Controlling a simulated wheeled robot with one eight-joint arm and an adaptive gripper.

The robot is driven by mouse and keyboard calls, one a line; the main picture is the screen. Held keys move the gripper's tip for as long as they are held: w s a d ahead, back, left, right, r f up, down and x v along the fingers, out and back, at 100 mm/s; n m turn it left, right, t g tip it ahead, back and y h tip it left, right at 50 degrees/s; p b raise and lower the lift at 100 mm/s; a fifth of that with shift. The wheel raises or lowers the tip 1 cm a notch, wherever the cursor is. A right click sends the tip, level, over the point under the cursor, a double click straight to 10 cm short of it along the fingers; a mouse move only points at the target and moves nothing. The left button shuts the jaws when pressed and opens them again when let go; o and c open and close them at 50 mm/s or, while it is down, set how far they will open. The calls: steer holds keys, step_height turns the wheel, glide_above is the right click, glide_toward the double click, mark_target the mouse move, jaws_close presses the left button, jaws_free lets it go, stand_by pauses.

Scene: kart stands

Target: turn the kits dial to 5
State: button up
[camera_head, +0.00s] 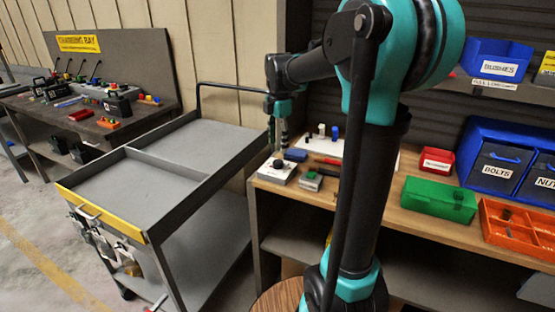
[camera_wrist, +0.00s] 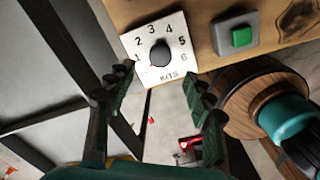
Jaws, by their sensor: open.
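The kits dial (camera_wrist: 160,54) is a dark round knob on a white plate (camera_wrist: 178,72) marked 1 to 6 and labelled KITS. I cannot tell for sure which number its pointer faces. In the head view the dial (camera_head: 278,163) sits on its pale box near the left end of the wooden bench. My gripper (camera_wrist: 158,82) is open and empty, its two fingers spread wide. In the wrist view the knob shows beyond and between the fingertips, apart from them. In the head view my gripper (camera_head: 281,135) hangs just above the dial.
A grey box with a green button (camera_wrist: 241,37) sits right of the dial. The bench (camera_head: 400,212) also holds a green box (camera_head: 437,199), a red bin (camera_head: 436,161) and an orange tray (camera_head: 515,232). A grey cart (camera_head: 110,190) stands left of the bench.

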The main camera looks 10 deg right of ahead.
mark_target(278, 161)
step_height(278, 161, down, 7)
steer(key=shift+f, duration=0.1)
steer(key=shift+c, duration=0.3)
steer(key=c, duration=1.1)
